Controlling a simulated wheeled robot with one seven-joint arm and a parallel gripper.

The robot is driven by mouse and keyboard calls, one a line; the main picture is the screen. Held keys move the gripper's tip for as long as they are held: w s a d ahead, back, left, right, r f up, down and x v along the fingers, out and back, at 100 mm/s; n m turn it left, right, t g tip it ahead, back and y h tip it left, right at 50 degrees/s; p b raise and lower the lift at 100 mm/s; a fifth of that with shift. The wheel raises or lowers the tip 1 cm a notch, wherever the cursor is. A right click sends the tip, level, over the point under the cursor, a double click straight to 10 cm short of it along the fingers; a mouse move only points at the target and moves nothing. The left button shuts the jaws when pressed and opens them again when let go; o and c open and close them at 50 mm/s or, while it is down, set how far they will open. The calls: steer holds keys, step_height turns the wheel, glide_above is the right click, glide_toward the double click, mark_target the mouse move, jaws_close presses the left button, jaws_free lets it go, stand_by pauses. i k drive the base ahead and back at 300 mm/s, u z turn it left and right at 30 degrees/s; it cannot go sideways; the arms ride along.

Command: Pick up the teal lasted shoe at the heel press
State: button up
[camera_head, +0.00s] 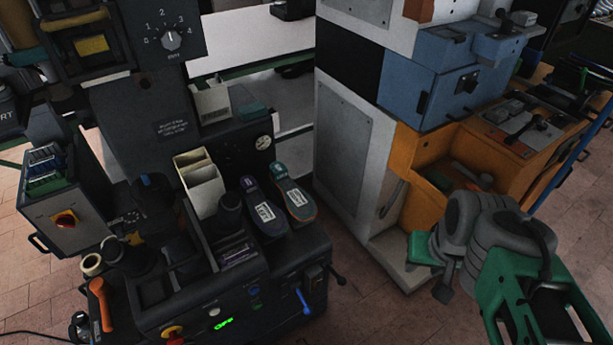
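The left one (264,212) is darker, with a purplish far end. My green and grey arm is at the lower right, well apart from the shoes, across a gap of floor. Its end is partly hidden behind its own links, and I cannot make out whether the gripper is open or shut.
White bins (200,183) and dark cups stand left of the shoes. A gauge (263,142) is on the panel behind them. A blue lever (302,301) sticks out in front. A grey cabinet (345,140) and orange bench (428,165) stand right. Tiled floor lies between.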

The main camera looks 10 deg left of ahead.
mark_target(301, 205)
steer(key=u, duration=0.6)
steer(key=i, duration=0.9)
steer(key=u, duration=0.85)
